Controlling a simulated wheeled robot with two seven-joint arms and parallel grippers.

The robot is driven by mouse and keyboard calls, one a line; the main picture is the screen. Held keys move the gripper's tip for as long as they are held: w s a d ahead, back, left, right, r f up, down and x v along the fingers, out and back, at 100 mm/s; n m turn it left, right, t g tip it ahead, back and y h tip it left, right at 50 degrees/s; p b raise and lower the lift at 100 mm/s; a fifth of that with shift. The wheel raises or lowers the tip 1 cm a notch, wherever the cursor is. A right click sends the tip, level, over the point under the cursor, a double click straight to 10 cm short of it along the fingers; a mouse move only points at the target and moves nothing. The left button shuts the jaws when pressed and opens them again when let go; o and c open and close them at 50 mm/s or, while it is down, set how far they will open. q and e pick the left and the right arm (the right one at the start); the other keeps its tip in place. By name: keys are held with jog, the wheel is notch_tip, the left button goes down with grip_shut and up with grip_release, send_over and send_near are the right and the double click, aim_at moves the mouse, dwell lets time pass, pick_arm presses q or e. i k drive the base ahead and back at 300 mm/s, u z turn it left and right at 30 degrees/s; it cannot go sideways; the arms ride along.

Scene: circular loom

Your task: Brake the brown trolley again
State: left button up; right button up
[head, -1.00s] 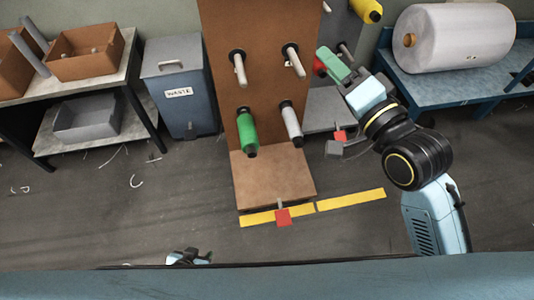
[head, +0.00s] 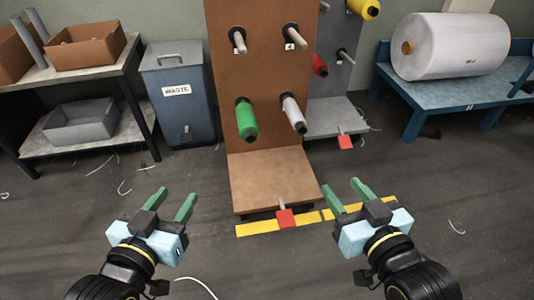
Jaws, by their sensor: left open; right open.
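The brown trolley (head: 262,76) stands upright in the middle of the head view, with its base plate (head: 272,178) toward me. A red brake pedal (head: 285,218) on a short grey lever sticks out from the front edge of the base, over the yellow floor line. From this view I cannot tell whether the pedal is up or pressed down. My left gripper (head: 170,203) is open and empty, left of the base and apart from it. My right gripper (head: 346,196) is open and empty, right of the pedal and near the base's right front corner, apart from the pedal.
A grey trolley (head: 333,112) with its own red pedal (head: 345,142) stands behind right. The brown trolley carries a green bobbin (head: 246,120) and a white bobbin (head: 293,113). A waste bin (head: 180,95) stands left, a blue bench (head: 440,90) right. Yellow tape (head: 256,229) marks the floor.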

aim_at(285, 219)
jog(key=u, duration=0.45)
jog(key=i, duration=1)
jog(key=z, duration=0.3)
